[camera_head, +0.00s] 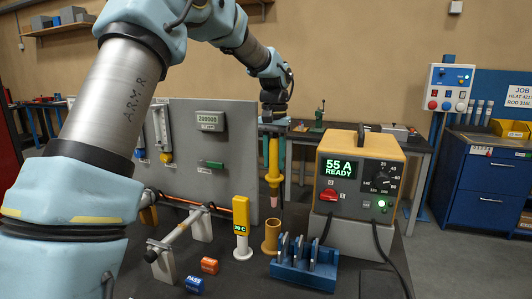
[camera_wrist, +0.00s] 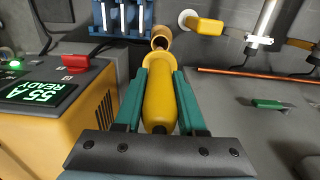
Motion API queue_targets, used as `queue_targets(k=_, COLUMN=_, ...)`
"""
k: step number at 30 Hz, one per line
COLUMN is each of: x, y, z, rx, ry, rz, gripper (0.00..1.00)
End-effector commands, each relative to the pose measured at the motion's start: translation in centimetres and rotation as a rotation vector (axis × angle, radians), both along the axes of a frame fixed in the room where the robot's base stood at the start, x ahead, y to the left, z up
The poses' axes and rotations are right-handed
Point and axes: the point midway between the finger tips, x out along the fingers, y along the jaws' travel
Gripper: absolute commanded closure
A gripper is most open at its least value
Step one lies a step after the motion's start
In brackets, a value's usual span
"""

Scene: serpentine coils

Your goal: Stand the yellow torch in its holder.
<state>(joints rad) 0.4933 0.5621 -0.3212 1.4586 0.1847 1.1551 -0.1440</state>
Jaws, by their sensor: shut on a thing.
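The yellow torch (camera_head: 273,158) hangs upright in my gripper (camera_head: 273,148), with its pinkish nozzle pointing down. In the wrist view the torch (camera_wrist: 159,98) lies between the two green fingers of my gripper (camera_wrist: 160,85), which are shut on its body. A brass-coloured cup (camera_head: 271,238), which looks like the holder, stands on the bench below the torch. The nozzle is above the cup's rim and apart from it, slightly right of its middle in the head view. In the wrist view the cup (camera_wrist: 161,37) shows beyond the nozzle, partly hidden by the torch.
The yellow power unit (camera_head: 362,157), reading "55 A READY", stands close at the right. A blue rack (camera_head: 303,275) is in front of the cup. A yellow meter (camera_head: 241,216) stands left of it. A grey panel (camera_head: 232,150) rises behind, left of the torch.

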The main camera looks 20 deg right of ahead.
Motion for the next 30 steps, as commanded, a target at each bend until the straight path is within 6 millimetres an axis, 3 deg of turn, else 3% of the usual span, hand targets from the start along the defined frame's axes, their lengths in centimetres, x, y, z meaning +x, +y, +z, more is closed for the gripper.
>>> queue_targets(k=18, x=0.0, y=0.0, z=-4.3, rx=-0.001, ry=-0.003, rz=0.000, gripper=1.00)
queue_targets(k=30, x=0.0, y=0.0, z=-4.4, rx=-0.001, ry=-0.003, rz=0.000, gripper=1.00)
